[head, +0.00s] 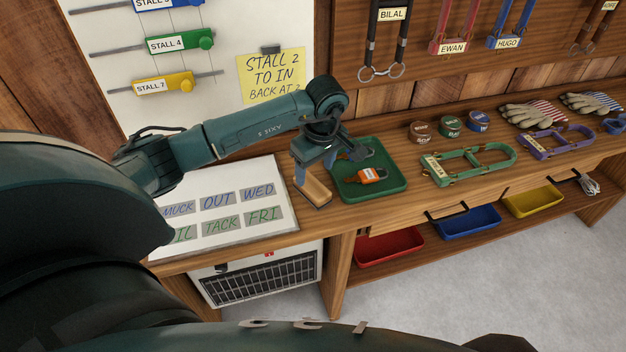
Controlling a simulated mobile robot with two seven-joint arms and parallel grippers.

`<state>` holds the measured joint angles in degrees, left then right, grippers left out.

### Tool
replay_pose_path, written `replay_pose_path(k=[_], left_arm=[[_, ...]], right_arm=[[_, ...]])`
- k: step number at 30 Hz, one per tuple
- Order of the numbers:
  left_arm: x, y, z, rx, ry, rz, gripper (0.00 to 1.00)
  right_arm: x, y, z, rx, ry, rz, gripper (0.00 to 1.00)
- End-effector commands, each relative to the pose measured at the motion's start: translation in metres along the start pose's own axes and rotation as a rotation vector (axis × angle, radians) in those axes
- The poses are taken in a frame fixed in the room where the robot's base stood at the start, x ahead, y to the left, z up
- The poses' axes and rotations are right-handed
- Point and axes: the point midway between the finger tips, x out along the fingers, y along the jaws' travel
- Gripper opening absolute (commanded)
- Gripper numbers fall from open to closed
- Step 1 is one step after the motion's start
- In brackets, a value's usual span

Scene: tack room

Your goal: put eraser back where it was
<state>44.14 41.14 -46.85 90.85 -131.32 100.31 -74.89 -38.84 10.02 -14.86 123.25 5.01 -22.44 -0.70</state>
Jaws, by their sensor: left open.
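The eraser (314,189) looks like a small block with a tan wooden top and a darker underside. It is on the bench between the white lettered board and the green tray. My left gripper (314,168) is open right over the eraser, its blue fingers pointing down near the block's far end. Whether the fingers touch the eraser cannot be told. My right gripper is not in view.
The green tray (392,188) holds an orange padlock-like item (372,175) and a dark item close to my gripper. The white lettered board (270,220) lies to the left. Tins, halters and gloves lie along the bench (415,205) to the right.

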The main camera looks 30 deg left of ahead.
Motion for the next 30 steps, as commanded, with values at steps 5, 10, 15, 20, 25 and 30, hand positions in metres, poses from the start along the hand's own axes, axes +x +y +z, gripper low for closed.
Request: replay_pose_path(k=[5, 10, 15, 20, 25, 30], left_arm=[[-0.034, 0.000, 0.000, 0.001, 0.002, 0.002, 0.62], [-0.051, 0.000, 0.000, 0.000, 0.001, 0.001, 0.62], [-0.054, 0.000, 0.003, 0.001, -0.011, 0.000, 0.62], [-0.034, -0.001, 0.066, -0.003, -0.233, 0.032, 0.62], [-0.042, -0.021, 0.221, -0.188, -0.902, 0.014, 0.62], [-0.126, -0.032, 0.304, -0.736, -1.716, -0.277, 0.62]], right_arm=[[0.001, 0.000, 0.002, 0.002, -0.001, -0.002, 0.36], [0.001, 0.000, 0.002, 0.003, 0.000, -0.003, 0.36], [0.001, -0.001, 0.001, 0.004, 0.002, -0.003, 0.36], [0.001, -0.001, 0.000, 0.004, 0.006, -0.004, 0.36], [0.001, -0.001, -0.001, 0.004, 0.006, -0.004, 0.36], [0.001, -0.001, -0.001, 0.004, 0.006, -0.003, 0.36]])
